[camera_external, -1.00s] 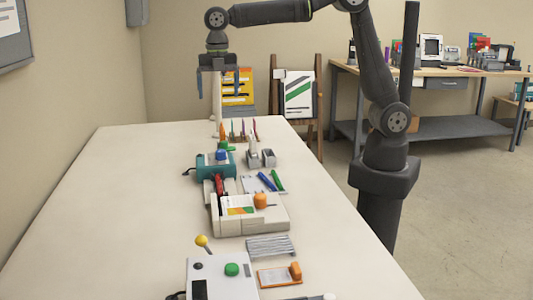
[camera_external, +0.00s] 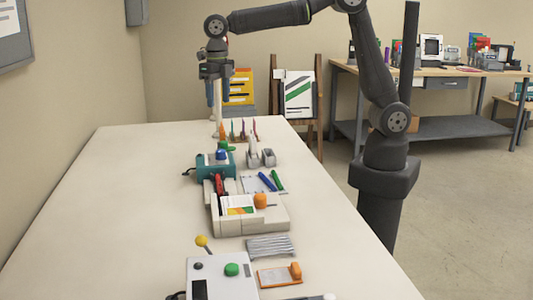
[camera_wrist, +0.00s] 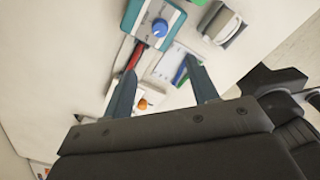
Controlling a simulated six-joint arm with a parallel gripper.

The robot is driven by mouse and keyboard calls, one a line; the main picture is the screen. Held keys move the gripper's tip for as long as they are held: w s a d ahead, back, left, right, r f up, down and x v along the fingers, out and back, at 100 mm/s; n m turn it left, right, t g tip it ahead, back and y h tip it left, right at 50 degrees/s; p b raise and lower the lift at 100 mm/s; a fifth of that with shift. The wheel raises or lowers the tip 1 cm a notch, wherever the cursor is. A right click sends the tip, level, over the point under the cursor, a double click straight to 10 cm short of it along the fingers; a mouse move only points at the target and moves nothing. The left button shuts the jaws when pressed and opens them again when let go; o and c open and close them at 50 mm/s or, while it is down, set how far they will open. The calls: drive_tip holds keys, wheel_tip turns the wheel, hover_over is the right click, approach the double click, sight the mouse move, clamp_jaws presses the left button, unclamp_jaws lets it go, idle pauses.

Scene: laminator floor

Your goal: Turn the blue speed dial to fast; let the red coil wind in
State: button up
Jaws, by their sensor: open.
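The blue speed dial (camera_external: 221,155) sits on top of a teal machine (camera_external: 207,172) in the middle of the table. In the wrist view the dial (camera_wrist: 160,27) has a pale mark and lies on the machine's teal-edged top (camera_wrist: 135,12). A red piece (camera_external: 219,184), perhaps the red coil, lies between the teal machine and a white machine; it also shows in the wrist view (camera_wrist: 134,56). Its windings are too small to tell.
The white machine (camera_external: 250,222) carries an orange knob. Pens, a stapler-like grey item (camera_external: 252,152) and upright coloured pieces (camera_external: 238,131) stand close by. A white control box (camera_external: 222,278) with a yellow-knobbed lever is nearest the camera. The table's left side is clear.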

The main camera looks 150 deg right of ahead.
sight(221, 154)
wheel_tip(221, 154, down, 17)
drive_tip(key=shift+r, duration=0.15)
idle(0.4)
drive_tip(key=c, duration=1)
